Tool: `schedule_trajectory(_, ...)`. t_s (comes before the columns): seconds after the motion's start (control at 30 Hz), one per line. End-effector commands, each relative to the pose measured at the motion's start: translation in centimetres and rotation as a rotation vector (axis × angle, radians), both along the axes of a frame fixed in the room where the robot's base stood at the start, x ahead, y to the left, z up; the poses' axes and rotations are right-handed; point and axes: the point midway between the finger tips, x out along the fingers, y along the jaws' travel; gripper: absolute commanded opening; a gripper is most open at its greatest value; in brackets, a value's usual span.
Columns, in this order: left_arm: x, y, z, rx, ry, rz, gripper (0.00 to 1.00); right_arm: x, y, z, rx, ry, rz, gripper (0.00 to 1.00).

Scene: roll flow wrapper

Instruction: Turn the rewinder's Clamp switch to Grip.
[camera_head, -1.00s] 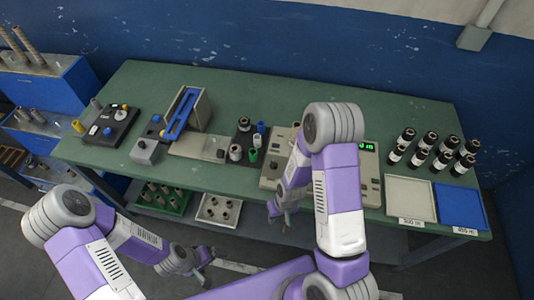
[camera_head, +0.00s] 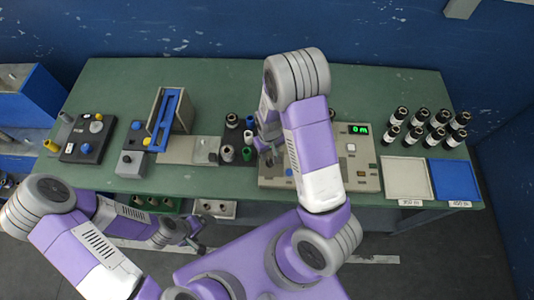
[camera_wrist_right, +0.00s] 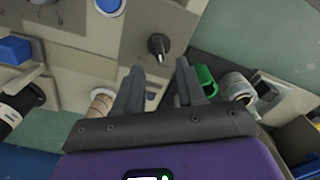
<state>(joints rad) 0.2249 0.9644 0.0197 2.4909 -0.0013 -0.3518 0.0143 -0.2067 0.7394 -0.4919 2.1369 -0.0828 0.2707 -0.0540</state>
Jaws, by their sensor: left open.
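The rewinder (camera_head: 362,172) is the beige panel with a green lit display, right of centre on the green table. In the right wrist view a small black switch knob (camera_wrist_right: 158,45) stands on a grey plate of a beige panel; I can read no label, so its setting is unclear. My right gripper (camera_head: 266,136) is over the rewinder's left part. In the wrist view its two fingers (camera_wrist_right: 160,88) are apart and empty, just short of the black knob and not touching it. My left gripper (camera_head: 197,244) is open in front of the table, away from the rewinder.
Several cores and a green cup (camera_wrist_right: 205,80) stand close beside the panel. A blue-faced frame (camera_head: 168,118) and two control boxes are to the left. Black-and-white rolls (camera_head: 410,138), a white tray (camera_head: 406,178) and a blue tray (camera_head: 450,180) are to the right.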

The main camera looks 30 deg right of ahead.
Motion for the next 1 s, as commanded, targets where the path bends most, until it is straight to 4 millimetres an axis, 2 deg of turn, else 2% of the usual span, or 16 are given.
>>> schedule_trajectory(0.1,0.0,0.0,-0.2,0.0,0.0,0.0,0.93,-0.1,0.0,-2.1,0.001,0.004,0.0,0.39)
schedule_trajectory(0.23,0.0,0.0,-0.3,0.0,0.0,0.0,0.93,0.0,0.0,-3.4,0.0,0.002,0.001,0.39)
schedule_trajectory(0.6,0.0,0.0,-0.3,0.0,0.0,0.0,0.93,0.0,0.0,-4.1,0.001,-0.001,0.002,0.39)
schedule_trajectory(0.87,0.0,0.0,-0.3,0.0,-0.001,0.0,0.93,0.0,0.0,-4.1,0.001,-0.001,0.001,0.01)
schedule_trajectory(1.0,0.0,0.0,-0.3,0.0,-0.001,0.0,0.93,0.0,0.0,-4.1,0.001,-0.001,0.001,0.0)
